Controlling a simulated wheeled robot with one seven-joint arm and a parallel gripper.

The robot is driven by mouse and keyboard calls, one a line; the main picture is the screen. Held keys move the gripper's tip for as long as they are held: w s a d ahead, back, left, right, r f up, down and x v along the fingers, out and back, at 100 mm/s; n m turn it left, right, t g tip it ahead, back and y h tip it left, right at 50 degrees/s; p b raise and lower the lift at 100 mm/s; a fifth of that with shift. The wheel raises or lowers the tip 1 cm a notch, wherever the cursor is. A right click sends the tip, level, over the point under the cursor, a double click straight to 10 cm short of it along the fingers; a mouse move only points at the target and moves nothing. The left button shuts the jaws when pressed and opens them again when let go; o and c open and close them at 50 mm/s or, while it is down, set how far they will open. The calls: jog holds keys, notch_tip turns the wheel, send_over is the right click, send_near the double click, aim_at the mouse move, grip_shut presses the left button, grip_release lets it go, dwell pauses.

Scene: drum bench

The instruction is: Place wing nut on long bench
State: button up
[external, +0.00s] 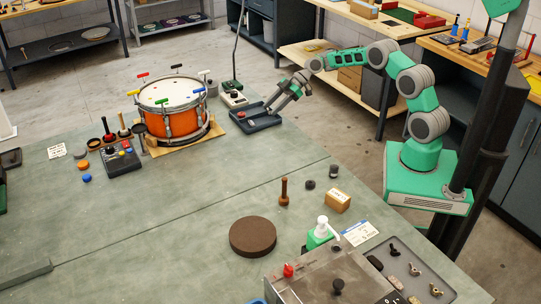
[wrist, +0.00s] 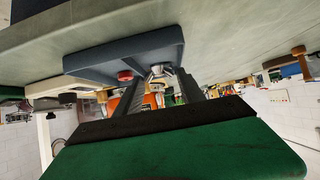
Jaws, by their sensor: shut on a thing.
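My gripper (external: 273,106) is over the right part of a dark blue-grey tray (external: 262,124) on the large grey-green bench (external: 185,205). In the wrist view my gripper (wrist: 160,80) is shut on a small silvery piece (wrist: 158,70), which appears to be the wing nut. Its shape is partly hidden by the fingers. It is close to the tray (wrist: 120,55); I cannot tell if they touch. Other wing nuts (external: 413,268) lie in a grey tray (external: 440,275) at the lower right.
A red knob-like piece (external: 241,115) is in the dark tray. An orange drum (external: 172,122) stands to its left, and a cream box (external: 233,98) stands behind it. A brown disc (external: 253,236) and wooden peg (external: 284,191) stand nearer. The bench between drum and disc is clear.

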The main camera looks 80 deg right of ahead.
jog(key=shift+f, duration=1.1)
jog(key=shift+f+b, duration=0.35)
jog(key=shift+b, duration=0.2)
